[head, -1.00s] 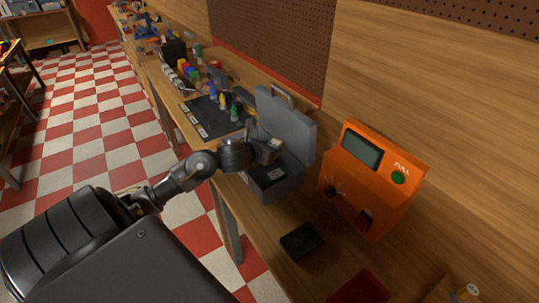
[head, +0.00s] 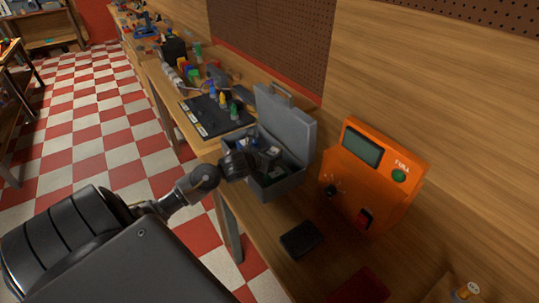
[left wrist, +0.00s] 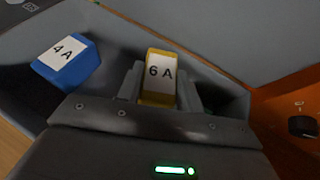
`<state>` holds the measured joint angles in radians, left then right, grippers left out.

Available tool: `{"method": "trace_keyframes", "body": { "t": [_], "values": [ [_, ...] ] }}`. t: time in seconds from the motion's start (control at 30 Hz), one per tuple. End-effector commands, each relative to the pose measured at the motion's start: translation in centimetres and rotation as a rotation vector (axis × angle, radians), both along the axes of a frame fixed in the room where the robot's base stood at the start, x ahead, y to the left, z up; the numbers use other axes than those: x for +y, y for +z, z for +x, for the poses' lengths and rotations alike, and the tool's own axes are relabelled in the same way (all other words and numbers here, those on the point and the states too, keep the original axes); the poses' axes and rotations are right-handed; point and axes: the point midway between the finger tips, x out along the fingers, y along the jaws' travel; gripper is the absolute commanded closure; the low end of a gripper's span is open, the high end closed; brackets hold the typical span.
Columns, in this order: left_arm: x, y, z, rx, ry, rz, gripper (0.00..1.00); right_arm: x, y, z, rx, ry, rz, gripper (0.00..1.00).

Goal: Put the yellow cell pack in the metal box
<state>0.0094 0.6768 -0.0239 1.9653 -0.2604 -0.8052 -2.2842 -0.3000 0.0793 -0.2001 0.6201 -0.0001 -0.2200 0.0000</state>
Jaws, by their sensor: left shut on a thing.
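The yellow cell pack (left wrist: 158,75), with a white label reading 6A, is held between the two fingers of my left gripper (left wrist: 160,88). In the left wrist view the pack is within the walls of the grey metal box (left wrist: 222,82); whether it touches the floor cannot be told. A blue cell pack (left wrist: 68,64) labelled 4A lies in the box to the left of it. In the head view the metal box (head: 290,186) stands open on the bench with its lid (head: 287,117) raised. My left gripper (head: 268,160) reaches into it and hides the yellow pack. The right gripper is not in view.
An orange device (head: 372,180) with a screen and green button stands right of the box. A black block (head: 301,239) lies in front of it, and a red item (head: 360,287) nearer still. A dark mat (head: 215,116) with small coloured things lies beyond the box.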

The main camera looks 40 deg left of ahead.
Motion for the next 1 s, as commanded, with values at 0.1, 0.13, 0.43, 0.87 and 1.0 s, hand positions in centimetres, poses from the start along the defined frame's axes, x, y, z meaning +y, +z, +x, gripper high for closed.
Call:
{"method": "trace_keyframes", "body": {
  "t": [0.1, 0.13, 0.43, 0.87, 1.0],
  "values": [
    [0.0, -0.3, 0.0, -0.002, 0.000, 0.001, 0.93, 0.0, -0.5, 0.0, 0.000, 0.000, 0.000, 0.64],
    [0.0, -0.3, 0.0, -0.002, 0.000, 0.001, 0.93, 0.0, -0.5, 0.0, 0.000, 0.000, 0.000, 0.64],
    [0.0, -0.4, 0.0, 0.002, 0.000, 0.001, 0.42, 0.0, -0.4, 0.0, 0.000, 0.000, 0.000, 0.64],
    [0.0, 1.3, 0.0, 0.003, 0.000, 0.000, 0.42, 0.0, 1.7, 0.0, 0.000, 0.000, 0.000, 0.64],
    [-0.3, 1.9, -2.7, 0.004, -0.005, 0.007, 0.42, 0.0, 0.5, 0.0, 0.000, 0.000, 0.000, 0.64]
  ]
}}
